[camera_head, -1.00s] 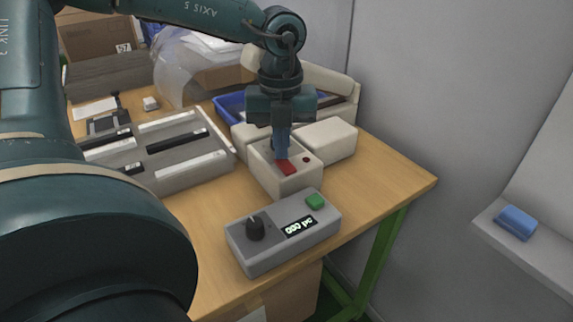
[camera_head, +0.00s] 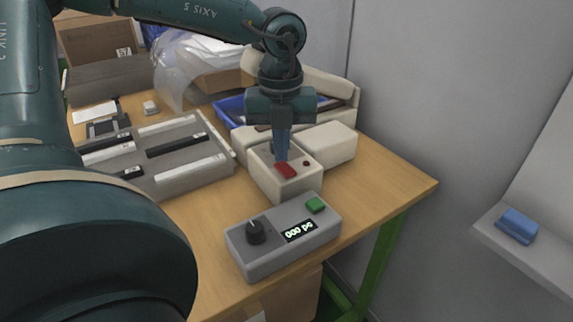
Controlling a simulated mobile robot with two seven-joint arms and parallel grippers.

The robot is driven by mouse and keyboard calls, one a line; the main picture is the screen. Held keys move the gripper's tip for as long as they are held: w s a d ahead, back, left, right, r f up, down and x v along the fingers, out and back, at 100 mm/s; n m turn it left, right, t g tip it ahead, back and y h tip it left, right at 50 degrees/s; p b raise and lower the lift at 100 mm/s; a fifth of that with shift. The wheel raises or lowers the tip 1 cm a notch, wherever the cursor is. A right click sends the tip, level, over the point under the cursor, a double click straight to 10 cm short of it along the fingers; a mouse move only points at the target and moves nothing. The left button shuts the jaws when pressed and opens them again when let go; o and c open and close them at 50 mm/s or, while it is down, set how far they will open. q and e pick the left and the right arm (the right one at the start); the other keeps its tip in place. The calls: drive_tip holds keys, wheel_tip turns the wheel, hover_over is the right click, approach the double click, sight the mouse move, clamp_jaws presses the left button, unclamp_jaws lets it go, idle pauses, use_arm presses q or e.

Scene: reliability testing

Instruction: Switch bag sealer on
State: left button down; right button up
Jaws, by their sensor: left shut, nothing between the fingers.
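The bag sealer (camera_head: 330,140) is a cream-coloured machine at the back right of the wooden table, with a long arm behind it. Its front block (camera_head: 288,190) has a red switch (camera_head: 286,171) and a small dark red round spot on top. My left gripper (camera_head: 281,160) points straight down with its blue fingers shut and empty. The fingertips are just at the far edge of the red switch; I cannot tell whether they touch it. My right gripper is not in view.
A grey box (camera_head: 265,262) with a black knob, a green button and a lit display stands in front of the sealer. A grey tray (camera_head: 195,180) with black and white strips lies to the left. A blue bin (camera_head: 232,106) is behind. A wall is at the right.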

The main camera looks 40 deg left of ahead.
sight(282, 165)
use_arm(q)
drive_tip(key=shift+r+p, duration=1.35)
drive_tip(key=shift+r, duration=1.6)
drive_tip(key=shift+f, duration=0.1)
